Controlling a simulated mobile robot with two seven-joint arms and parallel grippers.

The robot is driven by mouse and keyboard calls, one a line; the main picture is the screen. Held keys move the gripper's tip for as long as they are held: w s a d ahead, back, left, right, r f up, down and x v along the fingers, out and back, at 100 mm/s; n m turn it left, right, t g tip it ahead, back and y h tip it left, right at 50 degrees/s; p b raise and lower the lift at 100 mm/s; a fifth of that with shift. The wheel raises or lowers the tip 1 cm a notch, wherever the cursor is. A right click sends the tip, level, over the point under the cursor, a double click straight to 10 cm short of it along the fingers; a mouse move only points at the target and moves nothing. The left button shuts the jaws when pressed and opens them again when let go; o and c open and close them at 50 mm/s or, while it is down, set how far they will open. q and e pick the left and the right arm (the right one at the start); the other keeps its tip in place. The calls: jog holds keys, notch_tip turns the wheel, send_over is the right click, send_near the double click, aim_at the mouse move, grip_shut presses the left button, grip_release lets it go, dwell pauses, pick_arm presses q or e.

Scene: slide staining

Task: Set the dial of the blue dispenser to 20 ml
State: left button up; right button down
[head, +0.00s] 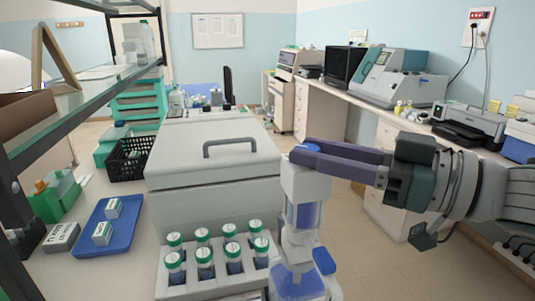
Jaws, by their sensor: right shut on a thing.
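The blue dispenser (303,215) stands upright in the lower middle of the head view, with a white head, a clear blue-tinted body and a blue base. My right gripper (303,155) reaches in from the right. Its dark purple fingers are shut on the top of the dispenser. The dial and its marks are hidden by the fingers or too small to read, so its setting cannot be told. My left gripper is not in view.
Left of the dispenser, a white rack (205,291) holds several green-capped vials. Behind it stands a grey lidded box (213,165) with a handle. A blue tray (122,239) with small boxes and a black basket (119,159) are farther left. A glass shelf (85,98) overhangs the left side.

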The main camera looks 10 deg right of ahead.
jog(key=c, duration=0.5)
grip_release()
jog(key=shift+b+v, duration=1.15)
jog(key=shift+v, duration=3.75)
